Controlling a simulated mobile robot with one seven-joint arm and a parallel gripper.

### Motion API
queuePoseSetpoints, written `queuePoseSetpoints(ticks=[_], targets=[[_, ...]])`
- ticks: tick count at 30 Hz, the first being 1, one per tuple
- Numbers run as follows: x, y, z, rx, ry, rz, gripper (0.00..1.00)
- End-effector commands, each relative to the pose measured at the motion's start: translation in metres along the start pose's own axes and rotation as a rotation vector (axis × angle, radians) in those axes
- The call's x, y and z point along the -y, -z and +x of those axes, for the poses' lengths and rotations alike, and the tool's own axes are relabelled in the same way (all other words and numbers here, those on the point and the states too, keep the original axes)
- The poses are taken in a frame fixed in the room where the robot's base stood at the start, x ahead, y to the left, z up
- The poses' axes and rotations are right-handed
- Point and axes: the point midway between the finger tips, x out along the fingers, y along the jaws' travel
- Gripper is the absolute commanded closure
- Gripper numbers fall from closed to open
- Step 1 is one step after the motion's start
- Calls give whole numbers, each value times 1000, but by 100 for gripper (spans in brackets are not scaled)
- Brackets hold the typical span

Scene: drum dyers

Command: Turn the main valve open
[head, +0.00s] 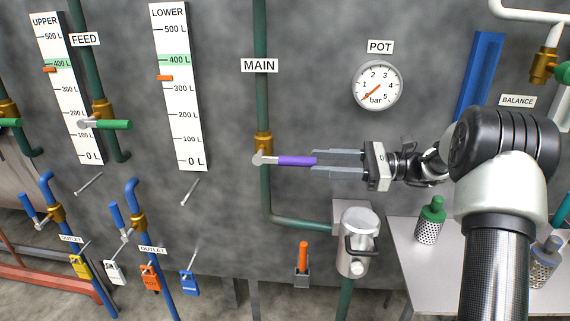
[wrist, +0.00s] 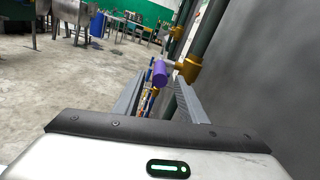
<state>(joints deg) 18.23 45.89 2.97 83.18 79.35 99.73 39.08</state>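The main valve has a brass body (head: 264,143) on the vertical green pipe under the MAIN sign (head: 259,65). Its purple handle (head: 297,161) points right, level and across the pipe. In the head view, my gripper (head: 318,162) comes from the right with its fingers level, one above and one below the handle's free end. The fingers are apart. In the wrist view, the purple handle (wrist: 160,74) shows end-on between the two separated fingertips, and the brass body (wrist: 188,68) lies beyond it to the right. I cannot tell whether a finger touches the handle.
The pot gauge (head: 377,85) is on the wall above my gripper. A metal canister (head: 357,240) stands below it. An orange-handled item (head: 303,256) is lower left. A table (head: 405,240) with a green-capped shaker (head: 431,218) is at right. Green feed handles (head: 112,124) are left.

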Motion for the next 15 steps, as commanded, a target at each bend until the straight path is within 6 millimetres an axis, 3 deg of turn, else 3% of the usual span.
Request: queuePoseSetpoints(ticks=[6, 15], targets=[[-1, 1, 50, 0, -3, 0, 62], [0, 1, 91, -1, 0, 0, 62]])
